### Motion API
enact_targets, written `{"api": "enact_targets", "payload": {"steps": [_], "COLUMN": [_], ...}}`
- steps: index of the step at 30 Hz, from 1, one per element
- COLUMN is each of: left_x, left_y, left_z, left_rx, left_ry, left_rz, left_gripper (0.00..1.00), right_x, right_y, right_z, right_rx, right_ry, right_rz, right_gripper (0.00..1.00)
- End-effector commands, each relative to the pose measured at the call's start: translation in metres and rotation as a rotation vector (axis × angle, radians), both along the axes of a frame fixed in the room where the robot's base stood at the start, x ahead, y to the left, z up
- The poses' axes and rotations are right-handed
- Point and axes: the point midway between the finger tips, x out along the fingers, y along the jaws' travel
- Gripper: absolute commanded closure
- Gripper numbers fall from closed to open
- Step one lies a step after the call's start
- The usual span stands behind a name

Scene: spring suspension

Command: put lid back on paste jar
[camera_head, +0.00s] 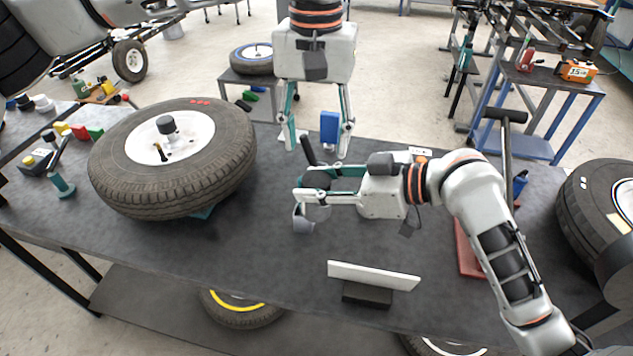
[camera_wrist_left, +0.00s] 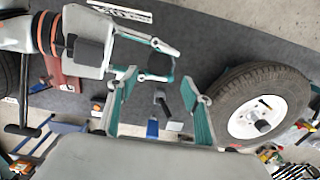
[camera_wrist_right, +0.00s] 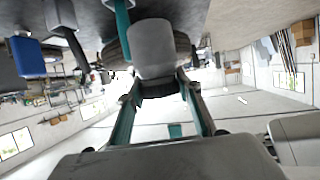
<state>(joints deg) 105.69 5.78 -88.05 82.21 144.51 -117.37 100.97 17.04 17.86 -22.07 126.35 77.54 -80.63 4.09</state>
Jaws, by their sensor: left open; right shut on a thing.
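My right gripper (camera_head: 312,186) is shut around a grey cylinder with a dark top, which looks like the paste jar (camera_wrist_right: 155,45). The dark top (camera_wrist_left: 160,63) shows between its fingers in the left wrist view. I cannot tell whether this top is the lid or the jar's dark mouth. The grey body stands below the fingers, at or close to the table. My left gripper (camera_head: 318,148) is open and empty above the table's far edge, behind the right gripper.
A blue box (camera_head: 329,128) and a black-handled tool (camera_head: 308,150) are near the left gripper. A large wheel (camera_head: 172,155) lies at left on the dark table (camera_head: 240,245). A white plate on a black block (camera_head: 373,275) stands at the front.

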Motion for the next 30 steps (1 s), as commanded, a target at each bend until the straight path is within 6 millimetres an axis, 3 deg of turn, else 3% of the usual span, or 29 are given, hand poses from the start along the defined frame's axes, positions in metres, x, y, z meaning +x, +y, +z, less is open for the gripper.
{"api": "enact_targets", "payload": {"steps": [8,21,30], "left_x": [0.000,-0.001,0.000], "left_y": [0.000,0.000,0.000], "left_z": [-0.010,-0.070,-0.080], "left_rx": [0.001,-0.001,-0.001], "left_ry": [0.003,0.002,0.000], "left_rz": [-0.002,-0.003,-0.003], "left_gripper": [0.50,0.50,0.50], "right_x": [0.000,0.000,0.000], "right_y": [0.000,0.000,0.000], "right_z": [0.001,0.001,0.001], "right_rx": [0.001,0.001,0.001], "right_ry": [0.000,0.000,0.000], "right_rz": [0.000,0.000,0.000], "right_gripper": [1.00,1.00,1.00]}}
